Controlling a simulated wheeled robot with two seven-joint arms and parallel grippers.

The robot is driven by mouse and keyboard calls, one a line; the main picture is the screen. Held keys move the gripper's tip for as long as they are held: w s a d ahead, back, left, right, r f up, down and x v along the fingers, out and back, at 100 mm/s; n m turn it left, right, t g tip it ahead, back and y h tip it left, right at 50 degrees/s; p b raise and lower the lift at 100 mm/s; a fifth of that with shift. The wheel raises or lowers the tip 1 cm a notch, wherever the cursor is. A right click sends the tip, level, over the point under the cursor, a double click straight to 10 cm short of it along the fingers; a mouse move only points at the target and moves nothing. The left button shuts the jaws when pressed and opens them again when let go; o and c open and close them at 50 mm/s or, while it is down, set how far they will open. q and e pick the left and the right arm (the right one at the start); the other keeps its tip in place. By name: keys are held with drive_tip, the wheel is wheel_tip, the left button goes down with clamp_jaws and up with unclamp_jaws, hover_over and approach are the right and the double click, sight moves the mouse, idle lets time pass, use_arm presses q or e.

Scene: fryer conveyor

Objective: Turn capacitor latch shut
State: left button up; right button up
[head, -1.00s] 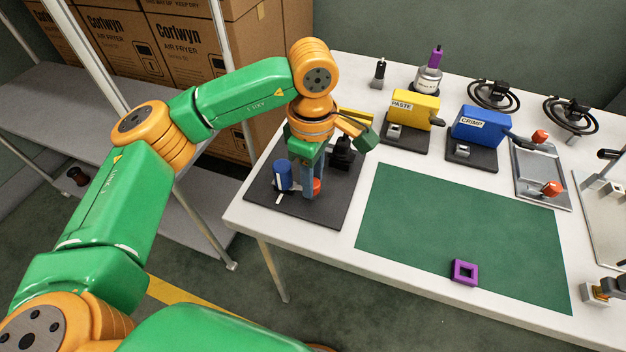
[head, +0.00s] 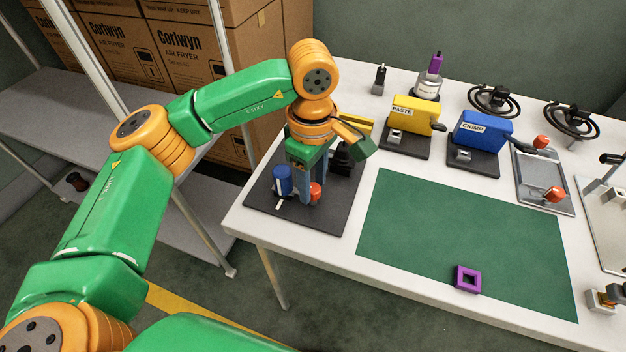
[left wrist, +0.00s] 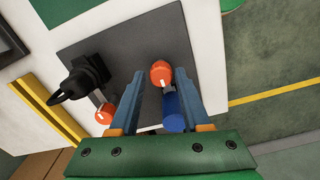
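On the dark mat (head: 335,215) at the table's left stand a blue cylindrical capacitor (head: 281,180) and an orange-red knob (head: 316,191), likely the latch. In the left wrist view, the knob with a white mark (left wrist: 161,72) lies between the fingertips' line of sight, beside the blue capacitor (left wrist: 173,112). A second orange-red knob (left wrist: 104,113) with a white mark is left of the fingers. My left gripper (head: 309,198) points down over the mat, its fingers (left wrist: 158,75) apart. I cannot tell whether they touch the knob. My right gripper is not in view.
A black clamp-like part (left wrist: 80,80) stands on the mat close to the left gripper. A yellow PASTE unit (head: 413,115) and a blue CRIMP unit (head: 480,132) stand behind. The green mat (head: 465,235) is clear except for a purple square ring (head: 467,279).

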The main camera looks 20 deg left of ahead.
sight(313, 188)
use_arm(q)
drive_tip(key=shift+f, duration=0.1)
wheel_tip(313, 188, up, 7)
drive_tip(key=shift+r, duration=0.1)
idle(0.3)
